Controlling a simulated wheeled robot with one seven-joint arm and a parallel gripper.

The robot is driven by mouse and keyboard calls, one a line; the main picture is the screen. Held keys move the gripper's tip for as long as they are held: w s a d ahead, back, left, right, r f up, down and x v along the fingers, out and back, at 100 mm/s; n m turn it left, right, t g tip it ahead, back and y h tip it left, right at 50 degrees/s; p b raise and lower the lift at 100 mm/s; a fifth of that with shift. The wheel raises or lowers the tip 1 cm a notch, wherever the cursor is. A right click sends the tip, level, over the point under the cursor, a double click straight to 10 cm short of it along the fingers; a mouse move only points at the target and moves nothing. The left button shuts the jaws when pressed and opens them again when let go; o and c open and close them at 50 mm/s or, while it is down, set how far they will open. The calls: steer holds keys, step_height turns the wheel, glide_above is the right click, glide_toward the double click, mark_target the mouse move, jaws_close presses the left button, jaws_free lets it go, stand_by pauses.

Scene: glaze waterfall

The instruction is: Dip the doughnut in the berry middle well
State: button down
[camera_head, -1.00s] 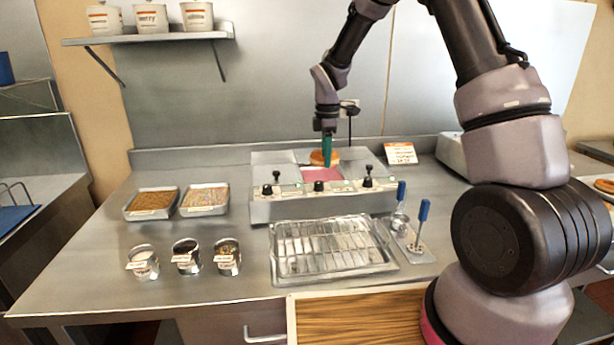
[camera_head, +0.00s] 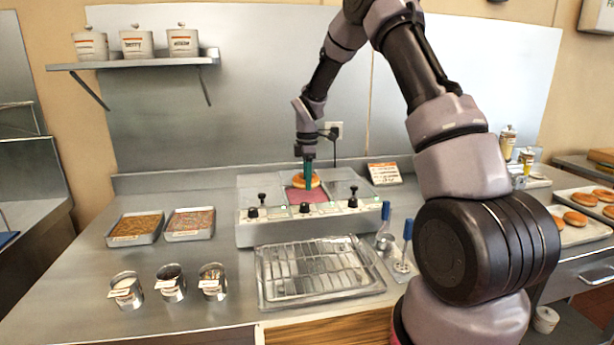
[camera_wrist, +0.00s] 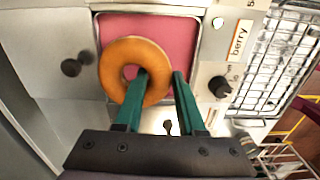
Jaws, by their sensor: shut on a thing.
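The doughnut (camera_head: 308,180), a plain golden ring, is held over the middle well of the glaze station (camera_head: 330,228). My gripper (camera_wrist: 160,78) is shut on the near side of the ring, one green finger through the hole and one outside. The berry middle well (camera_head: 300,195) holds pink glaze, which also shows in the wrist view (camera_wrist: 172,38) behind the doughnut, beside a "berry" label (camera_wrist: 239,40). The doughnut's underside is hidden, so I cannot tell whether it touches the glaze.
A wire rack on a tray (camera_head: 318,272) lies in front of the station. Topping trays (camera_head: 136,228) and small tins (camera_head: 170,283) stand to the left. Blue-handled tools (camera_head: 406,240) stand on the right. More doughnuts (camera_head: 575,218) lie on trays at the far right.

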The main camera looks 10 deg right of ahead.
steer(key=shift+f, duration=2.15)
steer(key=shift+r, duration=0.15)
steer(key=shift+r, duration=2.1)
steer(key=shift+r, duration=2)
